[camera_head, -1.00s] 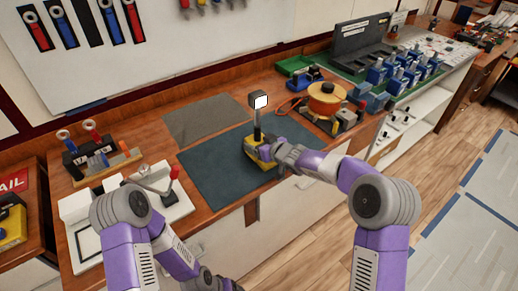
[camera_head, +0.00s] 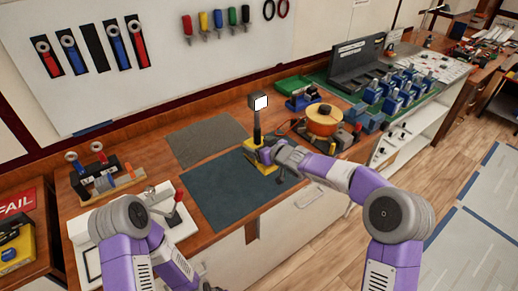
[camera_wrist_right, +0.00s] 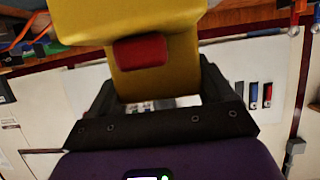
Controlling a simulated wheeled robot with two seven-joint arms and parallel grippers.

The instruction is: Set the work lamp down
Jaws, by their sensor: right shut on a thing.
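The work lamp (camera_head: 257,128) has a yellow base, a dark post and a square head with a lit white face. It stands upright in the head view, over the far right part of the dark blue-grey mat (camera_head: 222,195). Whether its base touches the mat or hovers cannot be told. My right gripper (camera_head: 268,156) is shut on the yellow base from the front right. In the right wrist view, the yellow body (camera_wrist_right: 155,65) with a red patch sits between my dark fingers (camera_wrist_right: 155,95).
An orange round reel (camera_head: 323,118) stands close right of the lamp. A grey mat (camera_head: 208,139) lies behind left. A white fixture with a lever (camera_head: 172,212) and a tool rack (camera_head: 101,175) are on the left. Blue breakers (camera_head: 400,90) stand at the right. The blue-grey mat's left half is clear.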

